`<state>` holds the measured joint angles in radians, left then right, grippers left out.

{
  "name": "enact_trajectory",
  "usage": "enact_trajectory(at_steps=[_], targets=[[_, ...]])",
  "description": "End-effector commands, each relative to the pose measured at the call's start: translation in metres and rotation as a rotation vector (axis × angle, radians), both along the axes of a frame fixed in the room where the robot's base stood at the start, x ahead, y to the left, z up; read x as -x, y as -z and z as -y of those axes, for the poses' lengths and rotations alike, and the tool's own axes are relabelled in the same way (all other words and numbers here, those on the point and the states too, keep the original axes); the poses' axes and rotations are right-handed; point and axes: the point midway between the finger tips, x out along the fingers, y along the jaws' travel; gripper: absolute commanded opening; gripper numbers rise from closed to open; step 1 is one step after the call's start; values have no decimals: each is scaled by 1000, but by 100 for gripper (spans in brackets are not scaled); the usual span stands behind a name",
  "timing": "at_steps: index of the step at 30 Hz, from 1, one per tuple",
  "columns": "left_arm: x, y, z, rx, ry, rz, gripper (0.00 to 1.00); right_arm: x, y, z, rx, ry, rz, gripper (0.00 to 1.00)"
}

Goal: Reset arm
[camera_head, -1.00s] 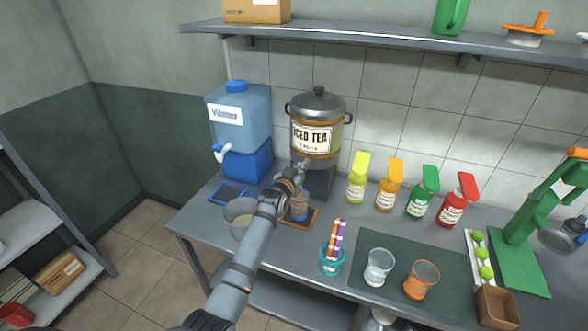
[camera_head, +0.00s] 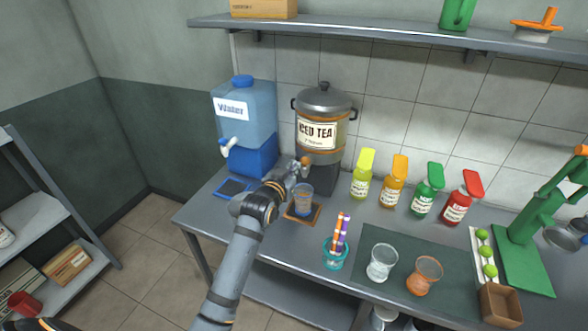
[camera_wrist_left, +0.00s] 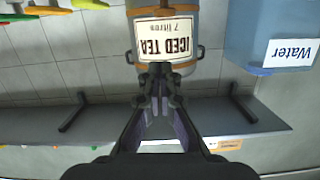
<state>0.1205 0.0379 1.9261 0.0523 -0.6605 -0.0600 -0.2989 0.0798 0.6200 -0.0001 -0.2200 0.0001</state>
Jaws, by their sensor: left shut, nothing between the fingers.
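My left arm reaches in from the bottom left of the head view. Its gripper (camera_head: 301,166) is at the front of the iced tea dispenser (camera_head: 322,106), near its tap. In the left wrist view the gripper (camera_wrist_left: 155,72) is shut and empty, its fingertips below the upside-down "ICED TEA" label (camera_wrist_left: 168,38). Whether the fingers touch the tap or dispenser cannot be told. A clear cup (camera_head: 303,203) stands upright on a wooden coaster (camera_head: 290,216) under the dispenser. My right gripper is not in view.
A blue water dispenser (camera_head: 246,112) stands left of the iced tea. Several bottles, a teal cup with straws (camera_head: 335,255), a clear glass (camera_head: 382,262) and an orange glass (camera_head: 427,275) are to the right. A green press (camera_head: 524,230) is at the far right. A shelf (camera_head: 390,34) runs above.

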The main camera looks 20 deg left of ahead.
Motion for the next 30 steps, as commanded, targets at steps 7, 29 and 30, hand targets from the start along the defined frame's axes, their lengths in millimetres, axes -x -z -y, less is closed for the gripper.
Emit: enact_trajectory(at_steps=[7,29,30], targets=[[0,0,0,0,0,1,0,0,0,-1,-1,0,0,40],[102,102,-7,-35,-10,-386,0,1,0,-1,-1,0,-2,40],[124,117,-8,-42,-13,-459,0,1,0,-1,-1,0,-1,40]])
